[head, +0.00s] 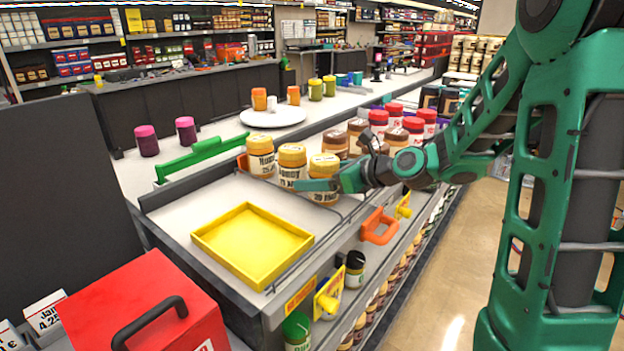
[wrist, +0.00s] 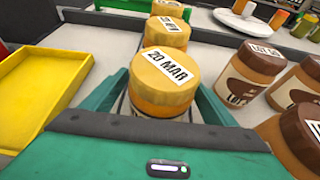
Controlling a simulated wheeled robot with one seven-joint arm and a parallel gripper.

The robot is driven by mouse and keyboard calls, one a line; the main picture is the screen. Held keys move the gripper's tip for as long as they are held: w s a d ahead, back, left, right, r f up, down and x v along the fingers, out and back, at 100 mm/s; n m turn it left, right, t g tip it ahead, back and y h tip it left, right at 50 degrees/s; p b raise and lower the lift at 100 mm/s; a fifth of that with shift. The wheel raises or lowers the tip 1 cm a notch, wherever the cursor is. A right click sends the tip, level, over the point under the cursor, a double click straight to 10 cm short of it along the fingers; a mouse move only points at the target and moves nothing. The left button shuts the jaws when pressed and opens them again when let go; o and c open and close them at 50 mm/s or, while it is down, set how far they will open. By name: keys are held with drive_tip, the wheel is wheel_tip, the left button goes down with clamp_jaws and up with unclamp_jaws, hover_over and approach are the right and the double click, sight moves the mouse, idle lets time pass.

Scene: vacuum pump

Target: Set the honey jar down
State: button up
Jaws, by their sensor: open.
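Three honey jars with yellow lids stand in a row on the light counter in the head view. The nearest honey jar (head: 324,180) stands at my gripper, and the middle honey jar (head: 292,164) and the far honey jar (head: 260,156) stand behind it. In the wrist view the nearest honey jar (wrist: 164,80) sits between the green fingers of my gripper (wrist: 165,105), its lid marked "20 MAR". The fingers are open around it. My gripper also shows in the head view (head: 318,184). The jar's base is hidden in the wrist view.
An empty yellow tray (head: 252,245) lies left of the jars on the counter. Brown-lidded jars (head: 336,143) stand close on the right of the row. A red box (head: 145,308) with a black handle is at the lower left. An orange handle (head: 379,227) juts from the counter front.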

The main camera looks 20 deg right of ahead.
drive_tip(key=v, duration=1)
